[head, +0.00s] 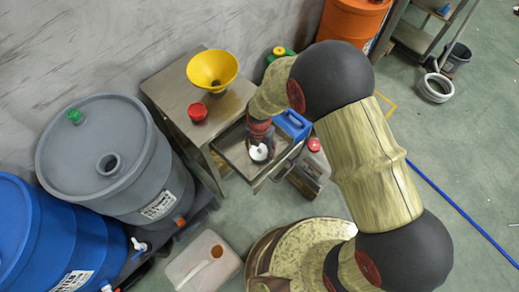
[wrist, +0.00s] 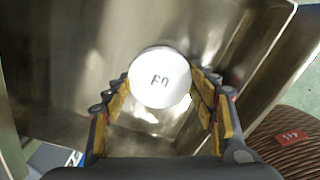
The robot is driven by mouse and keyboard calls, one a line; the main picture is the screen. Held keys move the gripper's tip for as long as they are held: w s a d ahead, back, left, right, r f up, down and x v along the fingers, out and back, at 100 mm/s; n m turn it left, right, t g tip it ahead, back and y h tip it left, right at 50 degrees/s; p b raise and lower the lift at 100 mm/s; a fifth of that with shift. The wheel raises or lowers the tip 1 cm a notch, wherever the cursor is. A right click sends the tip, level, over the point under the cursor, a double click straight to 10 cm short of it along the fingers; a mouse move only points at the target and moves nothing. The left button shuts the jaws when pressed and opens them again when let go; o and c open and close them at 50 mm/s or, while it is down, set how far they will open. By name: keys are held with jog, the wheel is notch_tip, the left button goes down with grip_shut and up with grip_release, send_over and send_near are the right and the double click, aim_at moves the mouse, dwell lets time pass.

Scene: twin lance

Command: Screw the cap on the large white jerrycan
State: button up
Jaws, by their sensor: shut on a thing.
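A round white cap with "60" printed on top (wrist: 160,77) sits between the fingers of my gripper (wrist: 163,88). The gripper is shut on it, with yellow-padded fingers on its left and right sides. In the head view my gripper (head: 260,132) points down with the white cap (head: 259,153) over a steel tray (head: 234,158). The large whitish jerrycan (head: 203,265) stands on the floor at the lower middle, below and left of the gripper. A small round spot, seemingly its mouth, shows near its upper right. The cap's underside is hidden.
A steel table (head: 172,92) carries a yellow funnel (head: 212,68) and a red cap (head: 198,111). Grey (head: 100,150) and blue (head: 45,240) drums stand left. A blue can (head: 293,124) and a red-capped can (head: 314,160) are right of the tray. Open floor lies right.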

jog(key=shift+r+p, duration=2.3)
jog(key=shift+r, duration=0.95)
